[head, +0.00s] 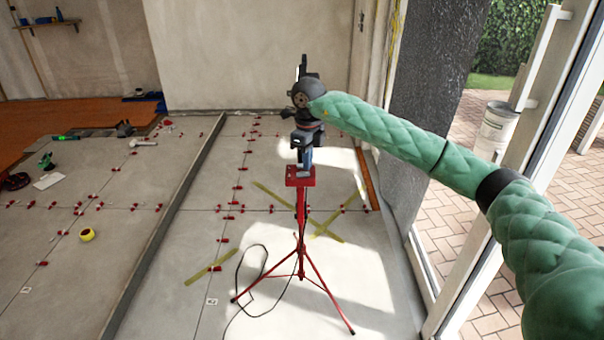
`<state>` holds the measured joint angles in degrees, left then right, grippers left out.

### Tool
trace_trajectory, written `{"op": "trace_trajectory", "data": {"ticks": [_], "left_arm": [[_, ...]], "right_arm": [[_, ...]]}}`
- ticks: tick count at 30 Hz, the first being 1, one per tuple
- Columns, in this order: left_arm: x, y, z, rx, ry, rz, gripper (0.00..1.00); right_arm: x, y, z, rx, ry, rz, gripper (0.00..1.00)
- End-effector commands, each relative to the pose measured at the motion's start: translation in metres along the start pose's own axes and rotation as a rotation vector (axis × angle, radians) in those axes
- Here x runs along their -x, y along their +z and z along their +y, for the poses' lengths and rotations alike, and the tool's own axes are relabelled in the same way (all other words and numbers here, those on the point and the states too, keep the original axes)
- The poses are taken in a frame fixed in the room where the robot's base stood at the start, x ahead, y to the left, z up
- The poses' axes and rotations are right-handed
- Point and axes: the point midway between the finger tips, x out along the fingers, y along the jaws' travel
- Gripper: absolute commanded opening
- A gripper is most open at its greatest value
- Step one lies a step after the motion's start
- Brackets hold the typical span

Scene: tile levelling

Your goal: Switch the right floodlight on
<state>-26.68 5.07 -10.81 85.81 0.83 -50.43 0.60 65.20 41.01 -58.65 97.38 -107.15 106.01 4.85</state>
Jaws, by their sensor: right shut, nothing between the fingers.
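The floodlight stands on a red tripod (301,240) with three spread legs on the tiled floor, right of the middle. A red block (298,178) sits at the top of the tripod's post. My right arm comes in from the right, and its dark right gripper (304,163) points down right above or against the red block. The gripper is shut with nothing in it. Whether it touches the block, I cannot tell. The wrist hides most of the lamp head and its switch. I cannot tell if the light is on. My left gripper is not in view.
A black cable (250,285) loops on the floor left of the tripod. Yellow strips (210,267) and red levelling clips (222,241) lie around it. A yellow tape roll (87,234) lies at left. A glass door frame (500,170) stands at right.

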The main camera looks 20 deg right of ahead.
Motion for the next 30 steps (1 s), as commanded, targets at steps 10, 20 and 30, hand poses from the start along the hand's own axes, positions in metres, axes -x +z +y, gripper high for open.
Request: {"op": "trace_trajectory", "data": {"ticks": [10,20,30], "left_arm": [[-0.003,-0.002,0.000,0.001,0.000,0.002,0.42],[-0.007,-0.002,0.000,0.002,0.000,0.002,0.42],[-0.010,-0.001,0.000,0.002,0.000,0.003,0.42]], "right_arm": [[-0.005,0.000,0.000,0.000,0.000,0.000,0.00],[-0.010,0.000,0.000,0.000,0.000,0.000,0.00],[-0.015,0.000,0.000,0.000,0.000,0.000,0.00]]}}
